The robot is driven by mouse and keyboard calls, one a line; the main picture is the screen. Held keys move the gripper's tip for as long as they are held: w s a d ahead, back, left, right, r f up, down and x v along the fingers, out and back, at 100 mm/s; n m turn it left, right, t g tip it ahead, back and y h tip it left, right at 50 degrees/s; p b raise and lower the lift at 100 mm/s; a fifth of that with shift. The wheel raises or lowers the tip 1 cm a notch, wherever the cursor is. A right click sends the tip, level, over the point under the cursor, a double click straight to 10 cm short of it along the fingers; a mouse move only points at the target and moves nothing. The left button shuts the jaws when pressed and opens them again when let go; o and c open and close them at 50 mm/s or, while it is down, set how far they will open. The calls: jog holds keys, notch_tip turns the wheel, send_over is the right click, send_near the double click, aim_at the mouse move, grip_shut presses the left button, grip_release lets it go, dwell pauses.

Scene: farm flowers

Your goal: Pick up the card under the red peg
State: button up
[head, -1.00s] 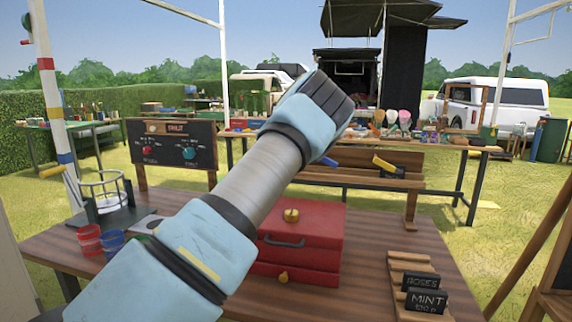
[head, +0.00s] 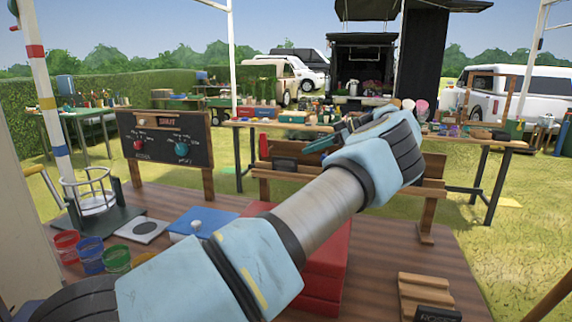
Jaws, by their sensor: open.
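A wooden rack (head: 432,184) stands beyond the table. A small upright red piece, which looks like the red peg (head: 263,146), is at its left part. A dark card (head: 285,163) shows low on the rack, just right of the red piece; whether it hangs from it I cannot tell. My gripper (head: 324,140) is open in front of the rack, to the right of the red piece and above the dark card. Its fingers are small and partly hidden by my wrist. My arm covers the rack's middle and right part.
A chalkboard (head: 165,160) with a red and a teal round knob stands at left. On the near table are a red box (head: 328,265), a blue box (head: 205,222), small buckets (head: 90,255) and a wooden card holder (head: 425,290). A longer table (head: 500,143) stands behind the rack.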

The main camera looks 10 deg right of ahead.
aim_at(285, 157)
jog(key=p+x, duration=0.3)
jog(key=x, duration=0.4)
jog(key=shift+w+a+p, duration=0.15)
jog(key=shift+w+p, duration=0.15)
jog(key=shift+p, duration=0.1)
jog(key=shift+w+a+f, duration=0.15)
jog(key=shift+f, duration=0.1)
jog(key=shift+c, duration=0.3)
grip_shut()
